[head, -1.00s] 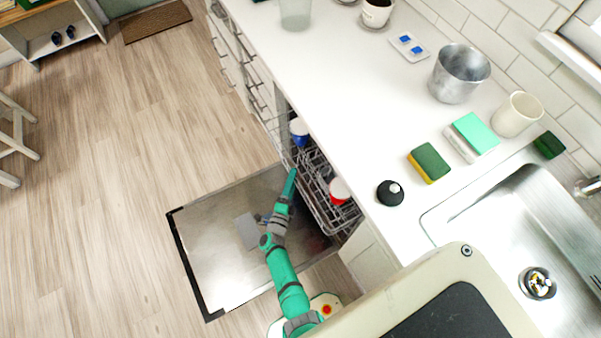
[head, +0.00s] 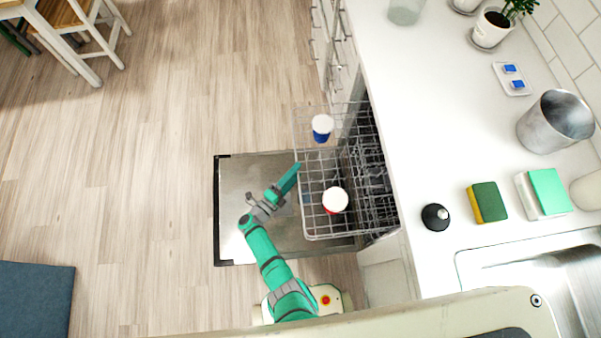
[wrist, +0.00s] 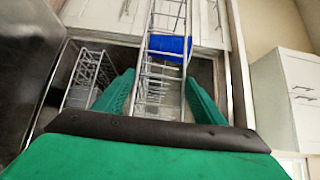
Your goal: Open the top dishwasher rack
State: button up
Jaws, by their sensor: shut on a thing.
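The top dishwasher rack (head: 318,170) is a grey wire rack, and it stands well out from under the counter over the open dishwasher door (head: 232,205). It carries a blue cup with a white top (head: 322,127) and a red cup with a white top (head: 335,200). My gripper (head: 297,167) is at the rack's outer left edge, shut on the rack's wire front. In the wrist view the rack's wires (wrist: 165,60) run between the two green fingers, with the blue cup (wrist: 170,44) beyond. The exact contact at the fingertips is hidden.
The lower rack (wrist: 88,75) shows at the left of the wrist view. The white counter (head: 410,120) runs along the right, with a sponge (head: 487,202) and a black round item (head: 435,217) near its edge.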

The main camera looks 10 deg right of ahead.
jog(key=shift+w+a+r, duration=0.1)
jog(key=shift+w+r, duration=0.2)
jog(key=shift+r, duration=0.2)
jog(key=o, duration=1.4)
jog(key=shift+s+f, duration=0.15)
jog(key=shift+s+f, duration=0.1)
jog(key=v, duration=1)
jog(key=shift+s+a, duration=0.15)
jog(key=shift+a, duration=0.1)
jog(key=shift+s, duration=0.1)
